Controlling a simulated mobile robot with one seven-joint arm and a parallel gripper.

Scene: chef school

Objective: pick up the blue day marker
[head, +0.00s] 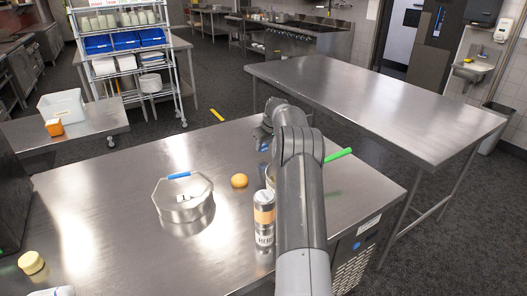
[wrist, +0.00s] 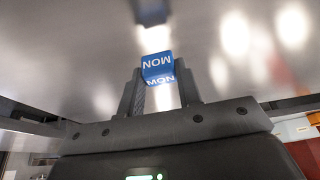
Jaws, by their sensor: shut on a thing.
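The blue day marker (wrist: 157,66) is a small blue block with white "MON" lettering on two of its faces. In the wrist view it sits between the tips of my gripper (wrist: 158,84), which is shut on it. A blue patch above it looks like its reflection in the steel surface.
On the steel counter (head: 110,215) stand an octagonal container (head: 184,205) with a blue handle, a round orange item (head: 239,181) and a labelled canister (head: 264,218). A green item (head: 338,155) shows beside my arm. A bare steel table (head: 380,100) stands behind.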

